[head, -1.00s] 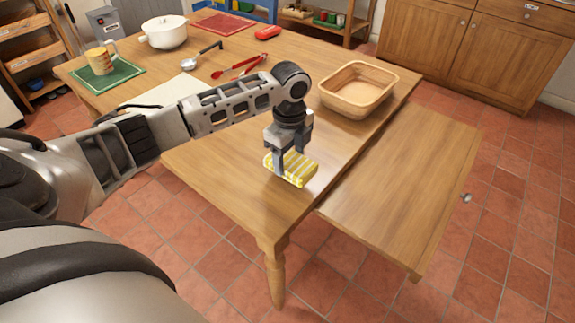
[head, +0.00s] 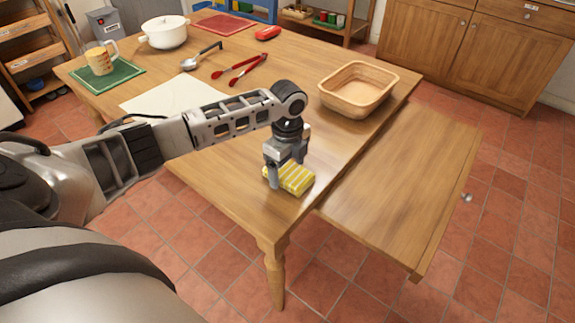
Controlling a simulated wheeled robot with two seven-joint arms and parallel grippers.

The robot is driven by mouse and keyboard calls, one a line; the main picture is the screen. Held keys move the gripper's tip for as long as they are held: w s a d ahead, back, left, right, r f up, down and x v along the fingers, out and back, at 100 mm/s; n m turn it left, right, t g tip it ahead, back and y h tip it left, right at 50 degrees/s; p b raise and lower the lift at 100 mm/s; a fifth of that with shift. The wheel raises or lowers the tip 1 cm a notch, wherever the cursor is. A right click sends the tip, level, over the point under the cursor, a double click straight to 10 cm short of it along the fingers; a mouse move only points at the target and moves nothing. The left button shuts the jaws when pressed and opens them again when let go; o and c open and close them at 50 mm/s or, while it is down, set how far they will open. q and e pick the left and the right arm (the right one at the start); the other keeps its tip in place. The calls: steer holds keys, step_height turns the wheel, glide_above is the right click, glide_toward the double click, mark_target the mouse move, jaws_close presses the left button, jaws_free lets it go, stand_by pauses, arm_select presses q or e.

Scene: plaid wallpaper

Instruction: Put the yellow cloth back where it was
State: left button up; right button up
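The yellow cloth (head: 294,181), folded into a thick striped block, is at the near corner of the wooden table (head: 232,190). My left gripper (head: 285,172) is above it, with its fingers pointing down on either side of the cloth and shut on it. The near finger covers part of the cloth's left end, and the far finger is partly hidden behind the cloth. The cloth is at or very close to the tabletop; I cannot tell whether it touches. My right gripper is not in view.
A pulled-out drawer or leaf (head: 400,190) with a knob is right of the table. A wooden basket (head: 358,88) stands at the right edge. Red tongs (head: 240,70), a ladle (head: 200,58), a white pot (head: 165,32) and a mug (head: 101,60) are farther back. The tabletop around the cloth is clear.

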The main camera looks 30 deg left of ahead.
mark_target(288, 170)
arm_select(q)
step_height(288, 170, up, 12)
steer(key=d+f, duration=0.3)
steer(key=s+d+f+n+t+h, duration=0.1)
steer(key=d+f, duration=0.2)
steer(key=f, duration=0.1)
steer(key=s+d+f+n+t+h, duration=0.1)
steer(key=d+f, duration=0.2)
steer(key=shift+s+f+p, duration=0.1)
steer(key=shift+f+p, duration=0.15)
steer(key=shift+p, duration=0.1)
steer(key=s+d+f+n+t+h, duration=0.3)
steer(key=s+d+f+n+t, duration=0.2)
steer(key=s+d+f+n, duration=0.3)
steer(key=s+a+r+n+t+y, duration=0.1)
steer(key=s+r+n+t+y, duration=0.1)
steer(key=s+n, duration=0.4)
steer(key=shift+s+a+t, duration=0.3)
steer(key=shift+s+t, duration=0.4)
steer(key=shift+s, duration=0.45)
